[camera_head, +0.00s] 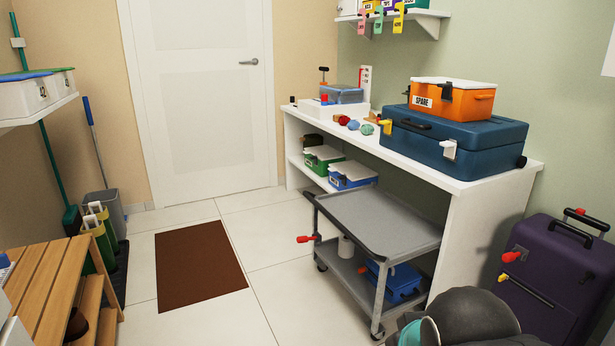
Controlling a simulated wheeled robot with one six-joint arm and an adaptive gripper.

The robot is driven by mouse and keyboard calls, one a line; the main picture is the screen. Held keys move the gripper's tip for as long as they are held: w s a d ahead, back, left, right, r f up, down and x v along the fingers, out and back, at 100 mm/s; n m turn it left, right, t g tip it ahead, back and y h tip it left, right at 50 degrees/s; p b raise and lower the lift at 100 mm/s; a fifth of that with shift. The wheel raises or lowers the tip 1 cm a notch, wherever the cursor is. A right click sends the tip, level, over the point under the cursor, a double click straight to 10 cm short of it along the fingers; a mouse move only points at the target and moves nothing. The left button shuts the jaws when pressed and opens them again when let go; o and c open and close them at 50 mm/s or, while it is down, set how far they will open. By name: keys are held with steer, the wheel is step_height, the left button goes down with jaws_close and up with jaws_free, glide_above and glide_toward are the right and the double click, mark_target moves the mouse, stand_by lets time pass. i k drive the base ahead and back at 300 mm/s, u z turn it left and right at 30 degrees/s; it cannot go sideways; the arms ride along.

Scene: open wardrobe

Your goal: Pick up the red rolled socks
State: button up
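A small red rolled ball (343,120), which looks like the red rolled socks, lies on the white bench top (460,179). A blue ball (353,125) and a green ball (367,129) lie just right of it, close together. They are small in the picture, so the fabric cannot be made out. Dark rounded parts of my arm with a teal cap show at the bottom right edge, well apart from the socks. My gripper's fingers are not in view.
A blue case (452,145) with an orange SPARE box (452,100) on top stands right of the balls. A white tray (320,110) stands left of them. A grey cart (375,222) stands before the bench. The floor near the brown mat (198,260) is clear.

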mark_target(343, 120)
steer(key=z, duration=0.15)
steer(key=i, duration=1)
steer(key=z, duration=0.1)
